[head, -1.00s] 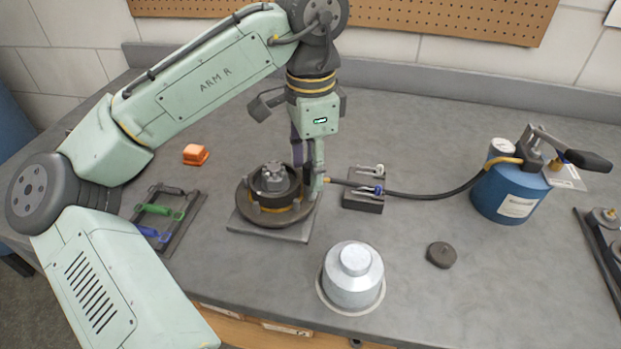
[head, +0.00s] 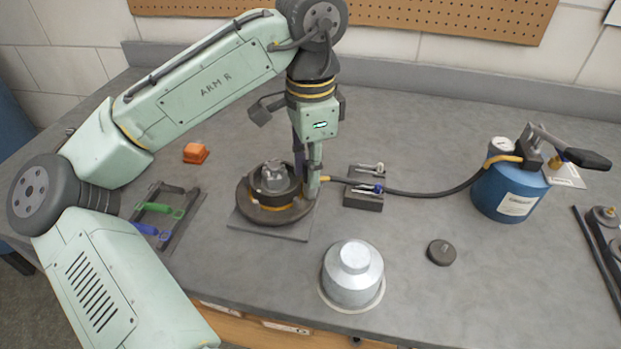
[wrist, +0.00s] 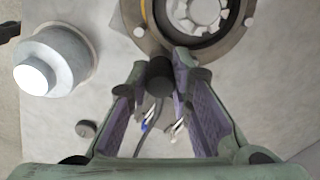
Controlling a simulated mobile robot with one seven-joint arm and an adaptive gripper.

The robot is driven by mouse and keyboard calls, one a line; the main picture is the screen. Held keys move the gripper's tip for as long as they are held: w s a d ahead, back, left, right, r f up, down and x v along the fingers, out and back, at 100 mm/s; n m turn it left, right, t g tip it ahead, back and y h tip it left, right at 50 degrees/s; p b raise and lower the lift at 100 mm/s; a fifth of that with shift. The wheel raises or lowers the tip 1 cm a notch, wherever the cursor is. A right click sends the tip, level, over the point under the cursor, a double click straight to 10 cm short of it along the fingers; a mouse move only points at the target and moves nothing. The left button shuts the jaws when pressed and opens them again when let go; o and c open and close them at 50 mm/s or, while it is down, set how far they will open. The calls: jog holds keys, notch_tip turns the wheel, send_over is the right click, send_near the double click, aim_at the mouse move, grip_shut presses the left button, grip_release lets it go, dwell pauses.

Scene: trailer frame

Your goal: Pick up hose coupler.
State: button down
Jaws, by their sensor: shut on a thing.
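The hose coupler (wrist: 158,78) shows in the wrist view as a dark round end between my fingertips. My gripper (wrist: 161,68) is shut on it. In the head view my gripper (head: 312,182) is at the right rim of the round dark fixture (head: 257,213), and its fingers hide most of the coupler. Whether the coupler touches the fixture I cannot tell.
A small grey block with clips (head: 363,201) sits under the hose. A silver canister (head: 352,277) and a dark puck (head: 441,253) stand in front. An orange block (head: 195,153) and a rack of coloured handles (head: 168,230) lie at left. The back middle of the bench is clear.

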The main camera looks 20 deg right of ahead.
dwell(0.4)
notch_tip(320, 180, up, 21)
jog(key=p, duration=0.6)
jog(key=shift+r, duration=0.15)
dwell(0.5)
